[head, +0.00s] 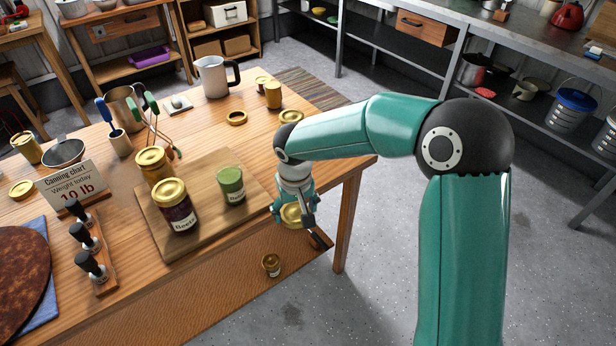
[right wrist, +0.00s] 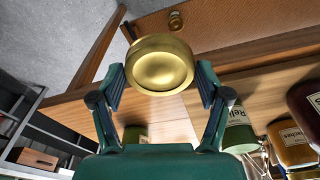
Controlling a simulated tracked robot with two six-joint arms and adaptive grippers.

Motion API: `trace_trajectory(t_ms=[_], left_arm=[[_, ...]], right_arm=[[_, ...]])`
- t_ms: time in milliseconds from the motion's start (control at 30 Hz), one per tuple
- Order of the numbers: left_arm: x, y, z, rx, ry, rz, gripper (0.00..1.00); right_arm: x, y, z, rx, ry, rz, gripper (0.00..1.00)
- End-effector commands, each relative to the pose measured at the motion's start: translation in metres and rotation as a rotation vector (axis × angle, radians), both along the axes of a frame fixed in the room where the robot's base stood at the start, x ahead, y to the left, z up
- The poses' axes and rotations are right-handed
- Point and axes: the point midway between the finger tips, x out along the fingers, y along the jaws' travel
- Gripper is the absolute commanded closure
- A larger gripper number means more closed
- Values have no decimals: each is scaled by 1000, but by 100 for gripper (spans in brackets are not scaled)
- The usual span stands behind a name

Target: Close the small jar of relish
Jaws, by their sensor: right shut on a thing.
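The small relish jar (head: 231,187) stands upright on the wooden board (head: 205,240). Its top shows green, with no gold lid on it. Its label shows partly in the right wrist view (right wrist: 238,132). My right gripper (head: 293,214) is shut on a gold lid (right wrist: 160,68), which lies between its two fingers. The gripper and lid are to the right of the relish jar, apart from it, near the table's front edge. My left gripper is not in view.
A beets jar (head: 177,208) and a peaches jar (head: 154,164), both gold-lidded, stand left of the relish jar. Loose gold rings or lids (head: 236,118) lie farther back. A card (head: 76,186) stands at left.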

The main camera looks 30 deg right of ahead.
Motion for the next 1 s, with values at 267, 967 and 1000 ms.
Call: trace_trajectory(t_ms=[267, 967, 1000], left_arm=[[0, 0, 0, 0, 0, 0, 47], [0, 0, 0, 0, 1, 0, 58], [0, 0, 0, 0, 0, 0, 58]], right_arm=[[-7, 47, -68, 19, 7, 203, 43], [-6, 49, -72, 21, 4, 217, 43], [-6, 48, -72, 21, 4, 216, 43]])
